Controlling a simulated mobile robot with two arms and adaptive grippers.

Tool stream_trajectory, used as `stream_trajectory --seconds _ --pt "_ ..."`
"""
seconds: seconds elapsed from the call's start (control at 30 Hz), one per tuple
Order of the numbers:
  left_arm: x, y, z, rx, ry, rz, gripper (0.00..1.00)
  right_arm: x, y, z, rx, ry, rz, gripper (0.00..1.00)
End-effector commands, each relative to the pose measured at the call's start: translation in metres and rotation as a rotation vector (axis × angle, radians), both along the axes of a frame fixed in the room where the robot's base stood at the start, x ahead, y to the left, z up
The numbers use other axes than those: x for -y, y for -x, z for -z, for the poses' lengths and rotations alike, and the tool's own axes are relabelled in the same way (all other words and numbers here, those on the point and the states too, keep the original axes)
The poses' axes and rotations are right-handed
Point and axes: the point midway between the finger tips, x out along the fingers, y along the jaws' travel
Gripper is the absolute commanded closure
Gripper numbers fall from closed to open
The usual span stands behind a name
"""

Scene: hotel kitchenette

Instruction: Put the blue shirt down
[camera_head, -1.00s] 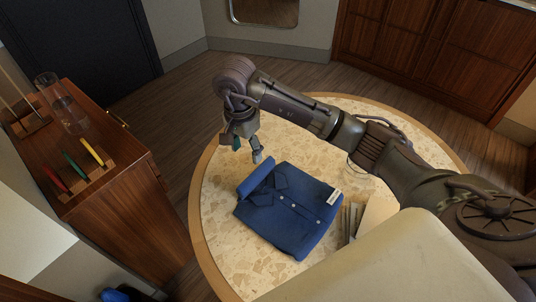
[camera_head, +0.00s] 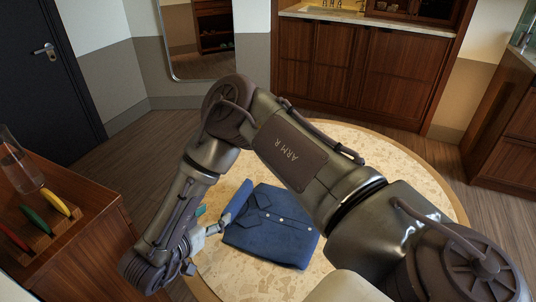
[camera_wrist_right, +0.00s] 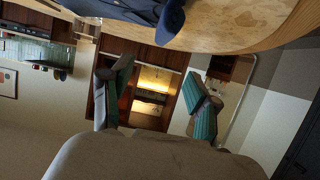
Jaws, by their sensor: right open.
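The blue shirt (camera_head: 272,232) lies folded and flat on the round stone-topped table (camera_head: 418,190), its rolled collar edge toward my right gripper. My right gripper (camera_head: 205,238) is at the shirt's left side in the head view, by the table's left edge, partly hidden behind its own wrist. In the right wrist view my right gripper (camera_wrist_right: 160,98) has its two fingers spread wide with nothing between them. The shirt (camera_wrist_right: 142,10) shows there at the top, on the table and apart from the fingers. My left gripper is not in view.
A wooden cabinet (camera_head: 75,255) stands at the left with a glass (camera_head: 20,165) and a rack of red, green and yellow handled items (camera_head: 38,222). Wooden kitchen cupboards (camera_head: 350,70) and a mirror (camera_head: 205,40) are at the back. The floor between is clear.

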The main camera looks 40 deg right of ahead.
Motion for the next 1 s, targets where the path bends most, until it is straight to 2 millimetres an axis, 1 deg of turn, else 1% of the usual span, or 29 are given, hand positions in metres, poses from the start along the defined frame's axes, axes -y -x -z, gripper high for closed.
stream_trajectory --seconds 0.03,0.1,0.2,0.3,0.57,0.73,0.83,1.0 --pt "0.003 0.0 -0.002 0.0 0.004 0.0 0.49 0.01 -0.003 0.003 -0.002 0.001 0.003 0.4" --pt "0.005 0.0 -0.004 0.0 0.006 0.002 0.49 0.022 -0.008 0.009 -0.004 0.0 0.004 0.4" --pt "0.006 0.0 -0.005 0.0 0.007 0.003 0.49 0.039 -0.015 0.016 -0.003 0.0 0.003 0.4" --pt "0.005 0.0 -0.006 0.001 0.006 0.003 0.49 0.051 -0.021 0.023 -0.004 -0.001 0.002 0.4" --pt "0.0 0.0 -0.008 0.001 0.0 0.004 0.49 0.068 -0.029 0.03 -0.004 -0.001 0.001 0.4" --pt "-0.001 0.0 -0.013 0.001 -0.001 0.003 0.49 0.089 -0.043 0.038 -0.003 0.0 0.002 0.4" --pt "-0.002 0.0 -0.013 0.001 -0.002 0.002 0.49 0.099 -0.046 0.044 -0.005 0.0 0.001 0.4" --pt "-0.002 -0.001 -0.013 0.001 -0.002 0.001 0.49 0.105 -0.049 0.047 -0.006 -0.002 -0.001 0.4"
